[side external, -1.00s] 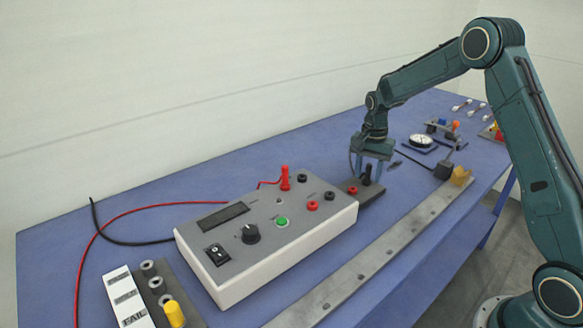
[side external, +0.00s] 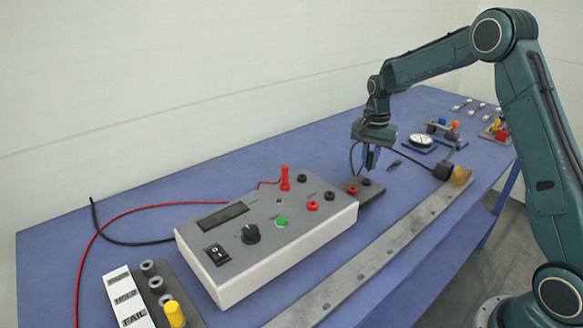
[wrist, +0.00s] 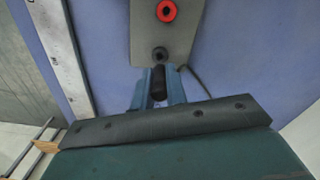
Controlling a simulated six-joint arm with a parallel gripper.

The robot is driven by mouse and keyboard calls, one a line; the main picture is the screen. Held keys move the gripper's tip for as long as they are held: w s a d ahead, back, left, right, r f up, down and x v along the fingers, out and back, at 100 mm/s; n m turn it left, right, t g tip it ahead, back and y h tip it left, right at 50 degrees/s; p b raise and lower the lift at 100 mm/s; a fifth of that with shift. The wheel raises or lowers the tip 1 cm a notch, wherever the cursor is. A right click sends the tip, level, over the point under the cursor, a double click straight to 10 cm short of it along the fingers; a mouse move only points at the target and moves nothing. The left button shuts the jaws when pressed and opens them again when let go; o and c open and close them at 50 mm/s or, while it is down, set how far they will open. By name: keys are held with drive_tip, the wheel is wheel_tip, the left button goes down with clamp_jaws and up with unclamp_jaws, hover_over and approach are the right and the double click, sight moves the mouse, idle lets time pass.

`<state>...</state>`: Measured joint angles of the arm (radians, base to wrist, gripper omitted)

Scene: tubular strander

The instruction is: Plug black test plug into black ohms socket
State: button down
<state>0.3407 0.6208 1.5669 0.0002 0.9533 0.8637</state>
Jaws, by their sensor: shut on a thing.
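My gripper (side external: 371,162) is shut on the black test plug, which shows as a dark cylinder (wrist: 158,82) between the blue fingers in the wrist view. The gripper hangs just above the right end of a small grey plate (side external: 374,201). The side view mostly hides the plug behind the fingers. The tester box (side external: 270,240) lies to the left. Its top has two black sockets, one farther back (side external: 302,178) and one nearer the right edge (side external: 330,196), and a red socket (side external: 312,206). A red plug (side external: 285,178) stands upright near the back. The socket labels are too small to read.
The grey plate beside the box carries a red socket (wrist: 166,11) and a black socket (wrist: 160,54). A long metal rail (side external: 380,235) runs along the front. A dial gauge (side external: 420,140) stands at the right. A red lead (side external: 150,208) curves behind the box.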

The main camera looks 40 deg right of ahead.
sight(371, 152)
wheel_tip(371, 152, up, 16)
idle(0.5)
idle(0.4)
drive_tip(key=w+a+f, duration=0.3)
drive_tip(key=w+a, duration=0.1)
drive_tip(key=a, duration=0.5)
drive_tip(key=w+a+f, duration=0.3)
drive_tip(key=a, duration=0.6)
drive_tip(key=shift+w+f, duration=0.35)
drive_tip(key=shift+f, duration=0.2)
drive_tip(key=shift+f, duration=2.8)
drive_tip(key=shift+f, duration=1)
